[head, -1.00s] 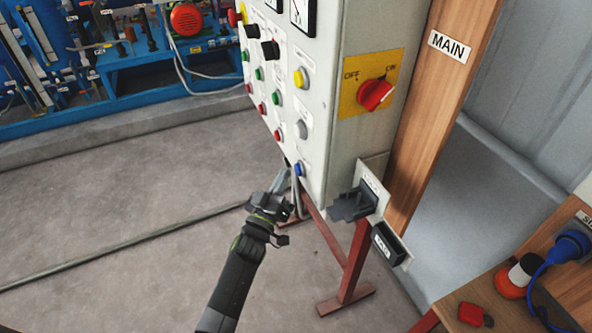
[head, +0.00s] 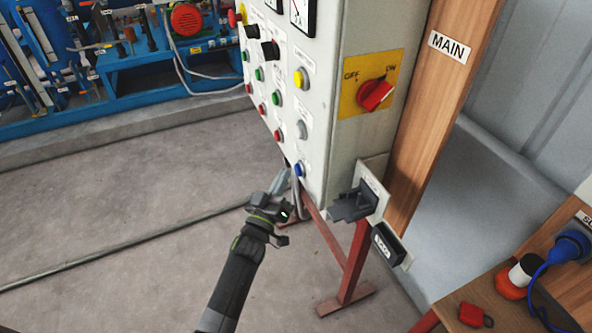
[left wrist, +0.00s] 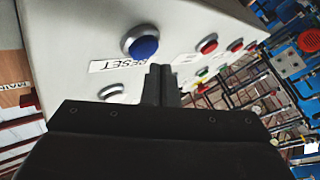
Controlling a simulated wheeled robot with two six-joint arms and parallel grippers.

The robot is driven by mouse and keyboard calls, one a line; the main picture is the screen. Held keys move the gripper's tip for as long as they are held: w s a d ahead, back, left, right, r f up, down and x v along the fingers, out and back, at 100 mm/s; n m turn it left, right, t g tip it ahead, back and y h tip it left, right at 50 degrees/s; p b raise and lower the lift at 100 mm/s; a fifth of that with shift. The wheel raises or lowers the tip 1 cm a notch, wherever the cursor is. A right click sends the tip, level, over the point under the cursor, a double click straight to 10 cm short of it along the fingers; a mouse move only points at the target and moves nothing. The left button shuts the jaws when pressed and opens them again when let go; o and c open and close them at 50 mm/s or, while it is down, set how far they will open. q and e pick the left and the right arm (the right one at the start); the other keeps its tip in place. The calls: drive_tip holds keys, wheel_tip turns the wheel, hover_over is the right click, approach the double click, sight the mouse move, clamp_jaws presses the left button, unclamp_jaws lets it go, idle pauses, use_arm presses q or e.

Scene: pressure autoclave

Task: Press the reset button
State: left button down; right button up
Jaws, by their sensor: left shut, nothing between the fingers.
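The reset button is a blue push button (head: 299,169) in a metal ring at the bottom near corner of the grey control panel (head: 312,125). In the left wrist view the blue button (left wrist: 145,46) shows at upper middle, with a "RESET" label (left wrist: 117,64) beside it. My left gripper (head: 284,181) is shut and empty, just left of the button in the head view. Its fingertips (left wrist: 160,72) appear just below and right of the button in the wrist view. I see no contact with the button. My right gripper is not in view.
Other red, green, yellow and grey buttons (head: 301,129) sit above on the panel. A red OFF/ON switch (head: 374,95) is on the panel's side. A dark socket block (head: 354,204) juts out below. A red stand (head: 352,265) holds the panel.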

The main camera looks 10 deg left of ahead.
use_arm(q)
drive_tip(key=shift+w+d, duration=0.1)
drive_tip(key=shift+d, duration=0.05)
idle(0.7)
drive_tip(key=shift+w+d, duration=0.15)
drive_tip(key=shift+d, duration=0.05)
drive_tip(key=shift+w+d, duration=0.25)
drive_tip(key=shift+d, duration=0.1)
idle(0.8)
idle(0.4)
drive_tip(key=shift+s+a+p, duration=0.5)
drive_tip(key=shift+a+p, duration=0.05)
drive_tip(key=shift+a, duration=0.15)
drive_tip(key=s+a, duration=0.1)
drive_tip(key=s+a+p, duration=0.1)
drive_tip(key=a+p, duration=0.1)
drive_tip(key=a, duration=0.1)
drive_tip(key=shift+s+a, duration=0.1)
drive_tip(key=shift+s, duration=0.3)
